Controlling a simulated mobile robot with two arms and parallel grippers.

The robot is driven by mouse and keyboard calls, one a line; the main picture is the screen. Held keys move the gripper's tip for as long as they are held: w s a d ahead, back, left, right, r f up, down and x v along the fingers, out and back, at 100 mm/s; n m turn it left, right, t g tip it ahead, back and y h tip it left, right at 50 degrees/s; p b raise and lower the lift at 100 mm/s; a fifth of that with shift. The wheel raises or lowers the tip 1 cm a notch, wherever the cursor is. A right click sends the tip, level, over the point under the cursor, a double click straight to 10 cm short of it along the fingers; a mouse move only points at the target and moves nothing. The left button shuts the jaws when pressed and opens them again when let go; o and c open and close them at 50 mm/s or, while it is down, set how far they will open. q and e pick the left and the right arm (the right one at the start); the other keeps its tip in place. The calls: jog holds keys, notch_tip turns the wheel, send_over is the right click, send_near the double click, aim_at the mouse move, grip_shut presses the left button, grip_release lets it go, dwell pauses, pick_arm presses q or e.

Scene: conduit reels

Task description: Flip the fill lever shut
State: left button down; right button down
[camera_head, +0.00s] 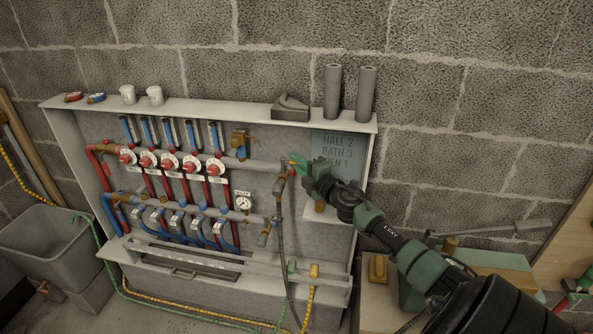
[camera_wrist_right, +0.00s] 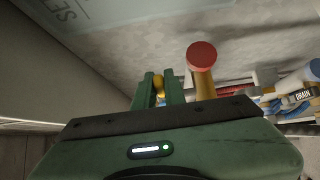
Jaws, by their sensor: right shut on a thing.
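The fill valve (camera_head: 281,184) is a brass fitting at the right end of the upper manifold pipe, with a dark hose below it. My right gripper (camera_head: 297,163) reaches in from the right at this valve. In the wrist view, its two green fingers (camera_wrist_right: 160,88) are shut on a small yellow piece, seemingly the fill lever (camera_wrist_right: 159,82). The fingers hide most of the lever, so its angle cannot be told. A brass stem with a red cap (camera_wrist_right: 202,56) stands just right of the fingers, apart from them. My left gripper is not in view.
Red dial flow valves (camera_head: 146,160) line the upper pipe, with blue-handled valves below and a pressure gauge (camera_head: 243,203). A lower brass valve (camera_head: 264,235) sits beneath. Grey tubes (camera_head: 333,92) stand on the cabinet top. A grey tub (camera_head: 45,245) stands at left.

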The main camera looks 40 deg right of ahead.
jog(key=c, duration=1.5)
grip_release()
jog(key=shift+s+a, duration=0.15)
jog(key=shift+s, duration=1.15)
jog(key=shift+s+a, duration=0.2)
jog(key=shift+s, duration=1.05)
jog(key=shift+s+a, duration=0.15)
jog(key=shift+s, duration=1.15)
